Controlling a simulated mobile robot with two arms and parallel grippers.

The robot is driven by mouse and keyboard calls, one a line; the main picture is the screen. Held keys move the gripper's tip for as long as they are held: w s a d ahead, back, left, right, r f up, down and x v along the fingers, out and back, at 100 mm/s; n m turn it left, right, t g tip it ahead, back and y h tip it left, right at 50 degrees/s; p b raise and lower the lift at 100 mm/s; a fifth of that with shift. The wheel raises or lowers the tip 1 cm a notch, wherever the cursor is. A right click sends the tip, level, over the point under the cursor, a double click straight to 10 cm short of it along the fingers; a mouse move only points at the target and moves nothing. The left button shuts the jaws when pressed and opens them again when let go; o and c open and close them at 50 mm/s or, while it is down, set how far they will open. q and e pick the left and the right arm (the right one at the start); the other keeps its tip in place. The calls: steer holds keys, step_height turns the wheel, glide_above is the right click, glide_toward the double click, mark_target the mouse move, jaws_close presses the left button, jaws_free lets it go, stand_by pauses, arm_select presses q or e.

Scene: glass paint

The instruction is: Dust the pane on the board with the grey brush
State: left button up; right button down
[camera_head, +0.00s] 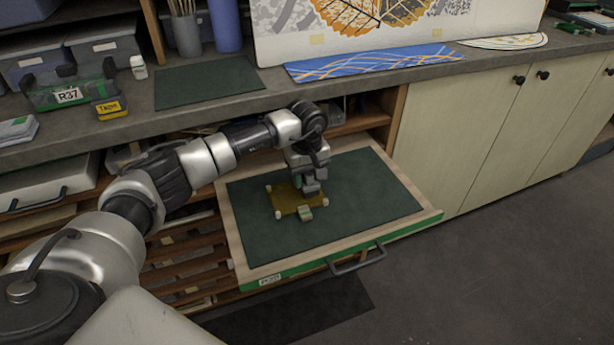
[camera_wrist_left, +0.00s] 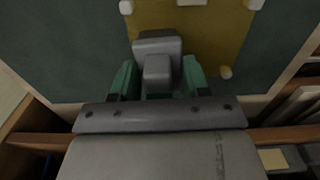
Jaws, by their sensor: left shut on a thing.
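An amber pane (camera_head: 286,201) with small pale pieces at its corners lies on the dark green board (camera_head: 375,205) in a pulled-out drawer. The pane also shows in the left wrist view (camera_wrist_left: 205,38). My left gripper (camera_head: 309,180) points down over the pane's far right part. It is shut on the grey brush (camera_wrist_left: 157,62), which sits between its green fingers in the left wrist view. Whether the brush touches the pane I cannot tell. A small pale and green block (camera_head: 305,213) is at the pane's near edge. My right gripper is not in view.
The drawer has a wooden rim and a dark handle (camera_head: 357,260) in front. On the counter behind are a dark mat (camera_head: 207,82), a blue patterned panel (camera_head: 372,62) and a green box (camera_head: 68,90). Right of the pane, the board is bare.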

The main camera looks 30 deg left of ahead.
arm_select(q)
steer(key=shift+s+a+p, duration=0.4)
steer(key=shift+s+a, duration=0.8)
steer(key=shift+s, duration=0.15)
steer(key=shift+s+a+p, duration=0.4)
steer(key=shift+s+a, duration=0.75)
steer(key=shift+s, duration=0.2)
steer(key=shift+r, duration=0.1)
step_height(320, 180, up, 6)
steer(key=p, duration=0.3)
steer(key=shift+r+p, duration=0.95)
steer(key=shift+r, duration=0.5)
